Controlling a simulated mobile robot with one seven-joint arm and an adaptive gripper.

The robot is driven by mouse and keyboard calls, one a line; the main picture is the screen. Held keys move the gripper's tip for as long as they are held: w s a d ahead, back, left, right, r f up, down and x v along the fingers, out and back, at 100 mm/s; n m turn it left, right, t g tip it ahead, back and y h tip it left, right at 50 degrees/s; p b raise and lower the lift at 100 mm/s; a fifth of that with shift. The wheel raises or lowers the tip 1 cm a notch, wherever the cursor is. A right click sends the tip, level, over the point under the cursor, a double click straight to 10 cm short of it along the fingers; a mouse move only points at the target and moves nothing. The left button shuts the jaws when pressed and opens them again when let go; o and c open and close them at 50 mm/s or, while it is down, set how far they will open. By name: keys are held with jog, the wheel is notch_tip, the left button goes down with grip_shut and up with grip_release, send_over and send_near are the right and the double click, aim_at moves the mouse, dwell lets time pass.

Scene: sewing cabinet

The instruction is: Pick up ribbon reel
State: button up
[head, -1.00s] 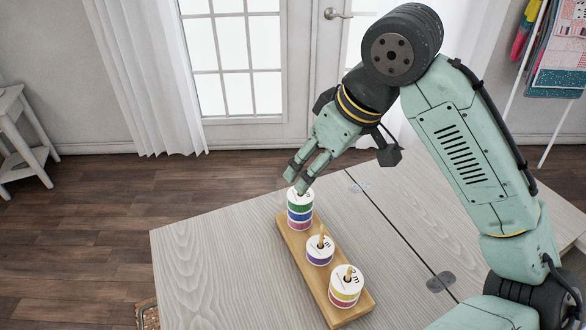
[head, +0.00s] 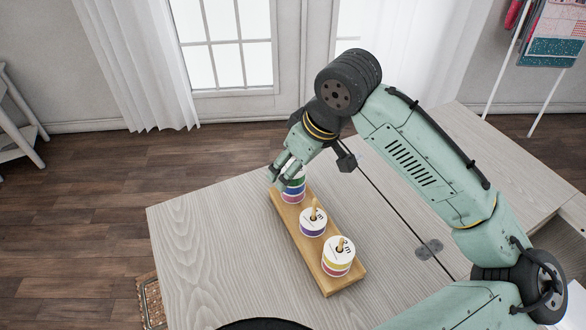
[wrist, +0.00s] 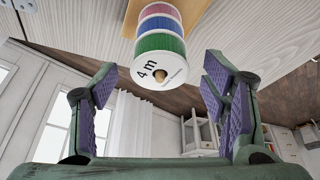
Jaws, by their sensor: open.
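Stacked ribbon reels, green, purple-blue and pink, stand on a peg at the far end of a wooden rack (head: 306,247). The green ribbon reel (wrist: 160,58) is the outermost in the wrist view, with a white "4 m" face and the peg tip showing. In the head view my gripper (head: 283,172) is at the top of this stack and partly hides it. In the wrist view my gripper (wrist: 160,100) has its purple-padded fingers spread wide, with the green reel's face between and just beyond them. I cannot tell whether a finger touches the reel.
The middle peg holds a purple reel (head: 313,222). The near peg holds a stack with a yellow reel (head: 338,257). The rack stands on a grey wooden table (head: 200,250) with free room to its left. A hinge (head: 429,249) lies on the table's seam.

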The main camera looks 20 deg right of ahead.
jog(key=shift+c, duration=0.3)
jog(key=c, duration=1.1)
jog(key=shift+o, duration=0.2)
notch_tip(320, 180, up, 10)
jog(key=b, duration=0.1)
jog(key=shift+f, duration=0.1)
